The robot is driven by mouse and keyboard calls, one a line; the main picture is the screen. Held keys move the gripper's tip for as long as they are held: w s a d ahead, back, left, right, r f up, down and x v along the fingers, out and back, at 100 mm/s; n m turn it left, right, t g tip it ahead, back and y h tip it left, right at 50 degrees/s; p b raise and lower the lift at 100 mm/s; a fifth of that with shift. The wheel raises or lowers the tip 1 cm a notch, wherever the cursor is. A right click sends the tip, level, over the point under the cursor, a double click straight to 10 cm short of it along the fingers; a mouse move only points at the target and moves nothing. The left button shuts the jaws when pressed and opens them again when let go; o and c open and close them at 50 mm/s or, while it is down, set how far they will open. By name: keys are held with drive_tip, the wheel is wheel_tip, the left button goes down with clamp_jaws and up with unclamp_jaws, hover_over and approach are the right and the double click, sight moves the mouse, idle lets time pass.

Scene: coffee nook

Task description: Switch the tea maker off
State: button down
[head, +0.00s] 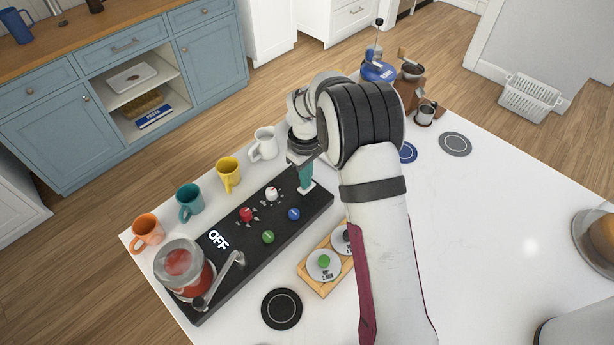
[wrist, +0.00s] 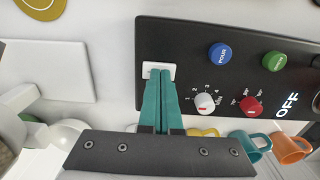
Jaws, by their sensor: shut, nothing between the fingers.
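The tea maker seems to be the long black panel (head: 286,229) on the white counter, with a glass jar of red contents (head: 184,266) at its near left end. White lettering on the panel reads OFF (head: 218,240); it also shows in the wrist view (wrist: 288,104). The panel bears a white knob (wrist: 205,103), a red knob (wrist: 251,106), a blue knob (wrist: 219,53) and a green knob (wrist: 274,61). My gripper (wrist: 160,74) is shut and empty, its teal fingertips over a small white switch plate (wrist: 149,71) at the panel's far end. The fingertips partly hide this plate; I cannot tell whether they touch it.
Several mugs stand along the counter's left edge, among them a yellow mug (head: 228,174) and a white mug (head: 264,144). A metal spoon-like piece (head: 221,281) lies by the jar. A wooden tray (head: 316,284) with round discs sits right of the panel. The counter's right side is mostly clear.

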wheel_tip(320, 180, up, 14)
idle(0.4)
drive_tip(key=shift+w+d, duration=0.5)
drive_tip(key=shift+w, duration=0.05)
drive_tip(key=shift+f, duration=0.15)
wheel_tip(320, 180, down, 14)
drive_tip(key=shift+r, duration=0.1)
